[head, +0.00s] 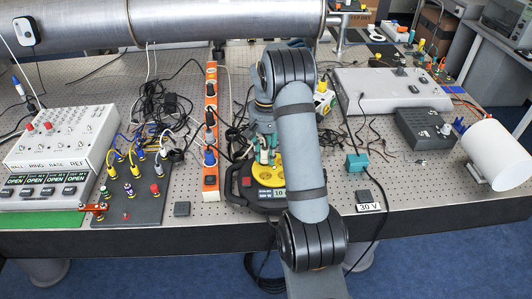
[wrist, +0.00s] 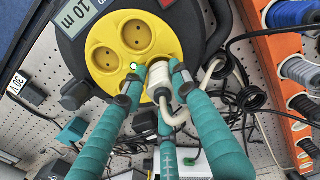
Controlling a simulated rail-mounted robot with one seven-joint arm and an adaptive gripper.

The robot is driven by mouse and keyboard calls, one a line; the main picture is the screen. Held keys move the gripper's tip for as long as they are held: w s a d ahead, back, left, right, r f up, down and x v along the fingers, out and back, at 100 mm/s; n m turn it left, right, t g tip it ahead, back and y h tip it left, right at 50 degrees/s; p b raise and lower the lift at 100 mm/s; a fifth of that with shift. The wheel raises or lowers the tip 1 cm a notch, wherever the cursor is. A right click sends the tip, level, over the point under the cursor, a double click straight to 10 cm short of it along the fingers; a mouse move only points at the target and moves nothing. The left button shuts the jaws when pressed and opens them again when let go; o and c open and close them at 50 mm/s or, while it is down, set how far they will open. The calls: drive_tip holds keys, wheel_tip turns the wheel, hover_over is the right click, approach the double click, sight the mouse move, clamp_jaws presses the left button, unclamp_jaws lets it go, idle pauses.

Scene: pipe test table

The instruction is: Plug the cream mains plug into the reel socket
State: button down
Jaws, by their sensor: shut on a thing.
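The cable reel (head: 240,185) lies on the table, partly hidden by my arm in the head view. In the wrist view its yellow face (wrist: 112,38) shows two empty round sockets, the upper one (wrist: 132,29) and the left one (wrist: 105,58), and a small green light (wrist: 133,66). My gripper (wrist: 158,88) has teal fingers and is shut on the cream plug (wrist: 160,78). The plug is at the lower right of the yellow face, with its front toward it. I cannot tell whether its pins are in a socket; the fingers and plug hide that spot.
An orange power strip (head: 210,130) with several plugs stands left of the reel. A cream cable (wrist: 216,66) loops right of the plug. Dark cables lie around the reel. A teal box (head: 357,162) and black block (head: 364,196) are to the right.

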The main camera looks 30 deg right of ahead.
drive_tip(key=shift+f+b, duration=0.35)
drive_tip(key=shift+f, duration=0.15)
drive_tip(key=c, duration=1.3)
unclamp_jaws()
wheel_tip(320, 180, up, 12)
drive_tip(key=shift+r, duration=0.1)
drive_tip(key=shift+c, duration=0.4)
